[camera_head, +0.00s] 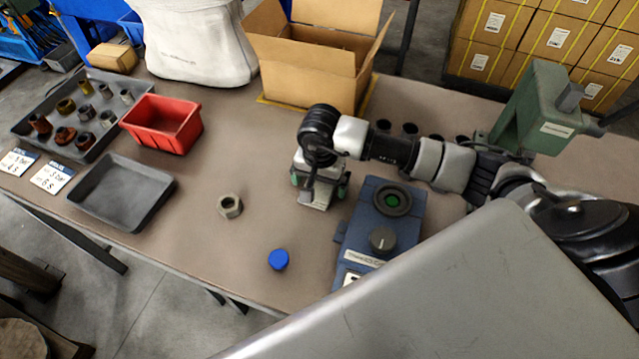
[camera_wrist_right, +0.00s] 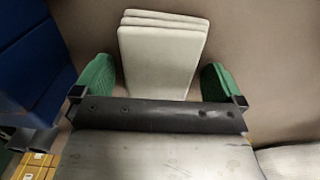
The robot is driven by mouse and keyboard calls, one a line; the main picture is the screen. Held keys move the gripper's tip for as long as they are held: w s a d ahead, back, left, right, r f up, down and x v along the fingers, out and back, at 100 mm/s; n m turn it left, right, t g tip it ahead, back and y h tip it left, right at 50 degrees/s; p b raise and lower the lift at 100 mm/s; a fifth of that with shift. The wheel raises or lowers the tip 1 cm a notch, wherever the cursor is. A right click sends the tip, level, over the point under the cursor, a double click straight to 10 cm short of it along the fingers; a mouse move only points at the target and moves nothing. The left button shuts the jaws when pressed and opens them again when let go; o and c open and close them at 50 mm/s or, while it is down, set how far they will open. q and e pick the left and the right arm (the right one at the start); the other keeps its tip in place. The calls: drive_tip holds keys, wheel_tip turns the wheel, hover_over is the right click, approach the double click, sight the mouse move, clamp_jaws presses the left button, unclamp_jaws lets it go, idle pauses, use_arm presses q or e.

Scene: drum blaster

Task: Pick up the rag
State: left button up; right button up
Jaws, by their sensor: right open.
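The rag (camera_wrist_right: 165,50) looks like a pale, folded cloth in several flat layers, lying on the table in the right wrist view. My right gripper (camera_wrist_right: 158,82) is open, with one green fingertip on each side of the rag and a gap to each. In the head view my right gripper (camera_head: 319,184) points down at the middle of the table, left of the blue device. It hides most of the rag there; a pale edge (camera_head: 316,204) shows below it. I cannot tell how high the fingertips are above the table. My left gripper is not in view.
The blue device (camera_head: 402,229) stands close right of the gripper. An open cardboard box (camera_head: 305,72) stands behind. A hex nut (camera_head: 230,206) and blue cap (camera_head: 278,259) lie to the left. A red bin (camera_head: 162,122) and dark tray (camera_head: 122,193) are farther left.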

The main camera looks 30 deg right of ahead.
drive_tip(key=c, duration=1)
drive_tip(key=shift+o, duration=0.2)
drive_tip(key=shift+r, duration=0.2)
drive_tip(key=shift+r, duration=0.25)
drive_tip(key=r, duration=0.3)
drive_tip(key=shift+s+d+r+b, duration=0.3)
drive_tip(key=shift+s+r+b, duration=0.05)
drive_tip(key=shift+s+r, duration=0.05)
drive_tip(key=s+d+r, duration=0.1)
drive_tip(key=s+r, duration=0.1)
drive_tip(key=s, duration=0.1)
drive_tip(key=s+d+r, duration=0.2)
drive_tip(key=s, duration=0.1)
drive_tip(key=s+d+r+b, duration=0.1)
drive_tip(key=s+r, duration=0.1)
drive_tip(key=s, duration=0.1)
drive_tip(key=shift+s+d+r, duration=0.2)
drive_tip(key=shift+s+d, duration=0.1)
drive_tip(key=shift+s, duration=0.05)
